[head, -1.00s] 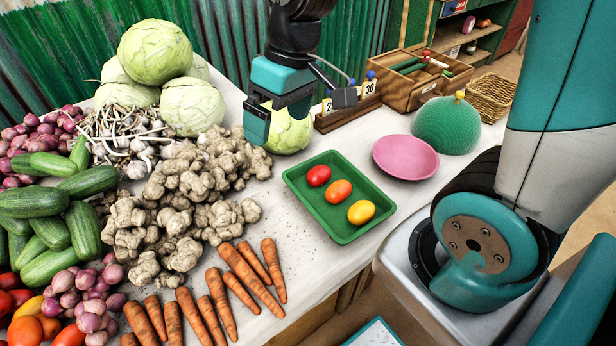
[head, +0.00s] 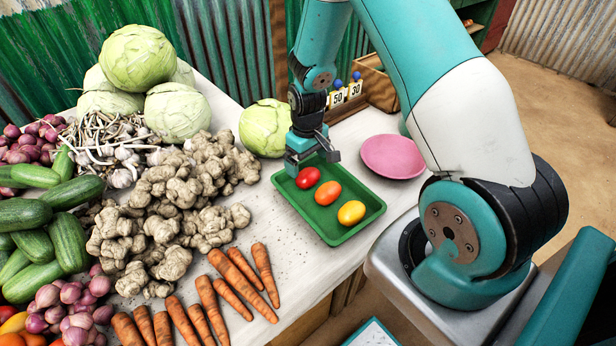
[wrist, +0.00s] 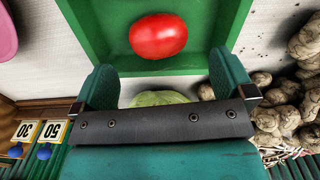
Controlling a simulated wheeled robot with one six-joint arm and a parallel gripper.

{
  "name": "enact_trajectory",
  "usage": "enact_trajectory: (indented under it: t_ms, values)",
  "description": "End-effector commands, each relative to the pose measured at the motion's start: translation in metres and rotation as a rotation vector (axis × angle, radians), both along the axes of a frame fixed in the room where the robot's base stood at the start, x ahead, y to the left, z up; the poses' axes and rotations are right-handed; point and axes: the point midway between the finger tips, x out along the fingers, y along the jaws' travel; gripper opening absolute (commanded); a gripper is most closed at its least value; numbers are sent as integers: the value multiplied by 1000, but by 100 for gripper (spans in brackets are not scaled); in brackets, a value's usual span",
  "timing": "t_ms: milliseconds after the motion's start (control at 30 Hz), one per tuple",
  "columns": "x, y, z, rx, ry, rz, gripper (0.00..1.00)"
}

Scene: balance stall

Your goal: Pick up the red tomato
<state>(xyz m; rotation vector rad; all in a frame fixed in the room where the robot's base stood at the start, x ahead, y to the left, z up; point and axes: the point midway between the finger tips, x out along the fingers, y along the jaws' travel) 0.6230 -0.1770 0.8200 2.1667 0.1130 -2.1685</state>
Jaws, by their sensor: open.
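The red tomato (head: 308,177) lies in the green tray (head: 343,236) at its far end, nearest my gripper. In the tray an orange tomato (head: 328,193) and a yellow one (head: 351,213) lie in a row with it, closer to the camera. My gripper (head: 312,158) is open and empty, over the far edge of the tray, just behind and above the red tomato. In the wrist view the red tomato (wrist: 158,36) is ahead of the two spread fingers (wrist: 162,85), not between them.
A cabbage (head: 265,128) stands left of my gripper. Ginger (head: 205,185) and carrots (head: 238,268) lie left of the tray. A pink plate (head: 392,156) is right of it. Number cards (head: 346,93) stand behind; they also show in the wrist view (wrist: 38,132).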

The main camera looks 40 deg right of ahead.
Motion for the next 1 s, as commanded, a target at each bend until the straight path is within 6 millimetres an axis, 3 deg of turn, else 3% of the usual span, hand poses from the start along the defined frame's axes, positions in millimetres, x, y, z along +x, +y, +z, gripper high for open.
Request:
enact_trajectory:
  t_ms: [267,533,833,1000]
  values:
    - [0,0,-22,1,1,0,100]
    - [1,-2,-60,1,1,0,100]
    - [1,-2,-65,0,-1,0,100]
    - [1,-2,-65,0,-1,0,61]
